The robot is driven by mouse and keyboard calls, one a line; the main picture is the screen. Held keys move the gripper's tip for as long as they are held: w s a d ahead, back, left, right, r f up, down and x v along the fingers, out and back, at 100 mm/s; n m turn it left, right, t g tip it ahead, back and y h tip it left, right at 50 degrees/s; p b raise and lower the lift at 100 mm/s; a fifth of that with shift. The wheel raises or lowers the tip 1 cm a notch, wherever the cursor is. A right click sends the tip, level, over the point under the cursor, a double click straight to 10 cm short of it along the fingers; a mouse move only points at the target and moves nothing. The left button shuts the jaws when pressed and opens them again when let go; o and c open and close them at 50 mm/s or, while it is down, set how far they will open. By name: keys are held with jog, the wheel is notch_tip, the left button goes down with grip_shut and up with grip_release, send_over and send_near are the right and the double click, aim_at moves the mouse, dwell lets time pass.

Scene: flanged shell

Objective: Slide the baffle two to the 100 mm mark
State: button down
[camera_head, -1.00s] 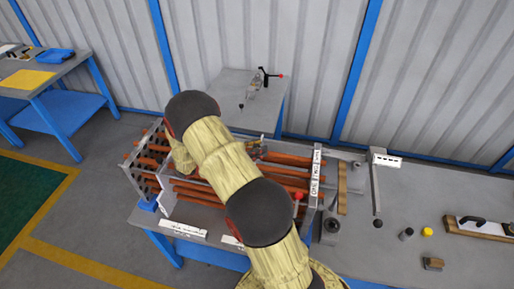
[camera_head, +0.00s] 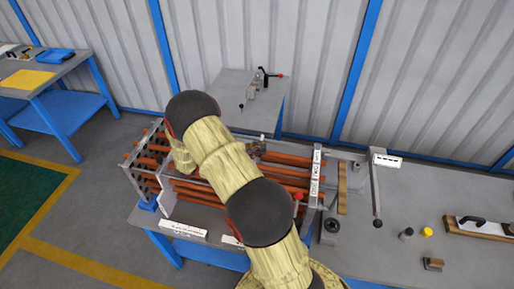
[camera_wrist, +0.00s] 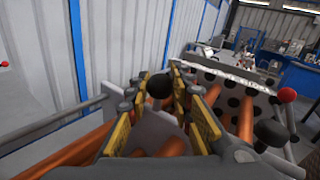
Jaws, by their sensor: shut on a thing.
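My gripper (camera_wrist: 160,100) has yellow-padded fingers closed around a dark round knob (camera_wrist: 158,86). What the knob is fixed to is hidden by the fingers. An upright plate with dark holes (camera_wrist: 232,98) and a white lettered top edge stands beyond the fingers to the right. White lettered plate edges (camera_head: 316,171) stand at the right end of the tubes in the head view. I cannot tell which plate is baffle two, and no 100 mm mark is legible.
A red ball knob (camera_wrist: 287,95) stands right of my fingers; it also shows in the head view (camera_head: 298,196). A perforated end plate (camera_head: 140,170) stands at the left. White label strips (camera_head: 183,229) lie along the front edge.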

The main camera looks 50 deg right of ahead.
dwell(0.4)
jog(key=s, duration=0.1)
jog(key=s+d+p, duration=0.1)
jog(key=s, duration=0.1)
jog(key=s+d, duration=0.1)
jog(key=shift+s+d+p, duration=0.15)
jog(key=shift+p, duration=0.15)
jog(key=c, duration=1.6)
grip_release()
jog(key=shift+o, duration=0.3)
jog(key=v, duration=1.2)
jog(key=shift+r, duration=0.1)
